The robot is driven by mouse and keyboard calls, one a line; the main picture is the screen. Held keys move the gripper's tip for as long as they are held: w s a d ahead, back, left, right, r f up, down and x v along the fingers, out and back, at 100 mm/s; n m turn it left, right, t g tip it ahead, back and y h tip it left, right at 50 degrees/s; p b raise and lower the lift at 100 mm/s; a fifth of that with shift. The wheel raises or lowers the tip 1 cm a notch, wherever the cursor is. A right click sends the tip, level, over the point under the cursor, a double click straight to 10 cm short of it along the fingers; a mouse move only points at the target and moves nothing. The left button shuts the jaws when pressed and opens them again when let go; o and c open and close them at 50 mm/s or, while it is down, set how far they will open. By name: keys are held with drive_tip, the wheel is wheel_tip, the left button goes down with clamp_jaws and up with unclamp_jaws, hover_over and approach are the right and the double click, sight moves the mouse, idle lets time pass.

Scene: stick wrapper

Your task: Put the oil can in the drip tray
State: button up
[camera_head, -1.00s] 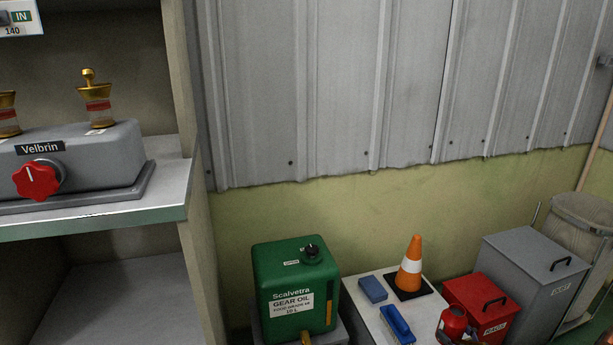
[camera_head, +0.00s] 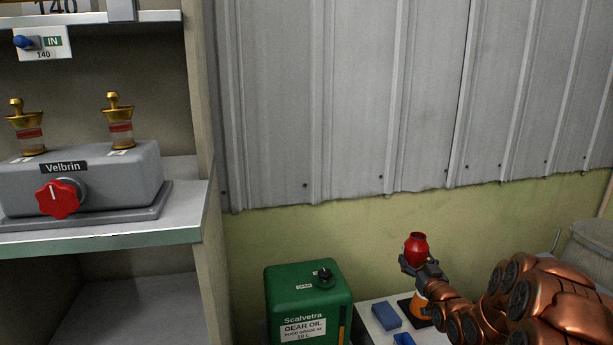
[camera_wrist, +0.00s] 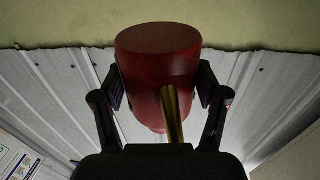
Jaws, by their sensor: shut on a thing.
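The red oil can (camera_head: 416,246) is in my gripper (camera_head: 420,264), held up in front of the wall at right of centre in the head view. In the wrist view the can (camera_wrist: 158,75) sits between the two fingers of my gripper (camera_wrist: 160,92), with its brass spout (camera_wrist: 172,115) in front. The gripper is shut on it. A flat grey tray-like base (camera_head: 165,196) lies under the Velbrin unit on the shelf at left; I cannot tell whether this is the drip tray. The can is well to its right and apart from it.
The grey Velbrin unit (camera_head: 120,180) has a red knob (camera_head: 57,199) and brass-topped fittings. A shelf post (camera_head: 198,130) stands between shelf and can. A green gear oil drum (camera_head: 308,300) and a blue block (camera_head: 386,316) are below. The lower shelf (camera_head: 130,310) looks bare.

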drive_tip(key=a+r+m+h, duration=0.1)
drive_tip(key=a+r+h, duration=0.1)
drive_tip(key=a+r, duration=1.15)
wheel_tip(320, 180, up, 35)
drive_tip(key=p, duration=3.6)
drive_tip(key=shift+s+r, duration=0.2)
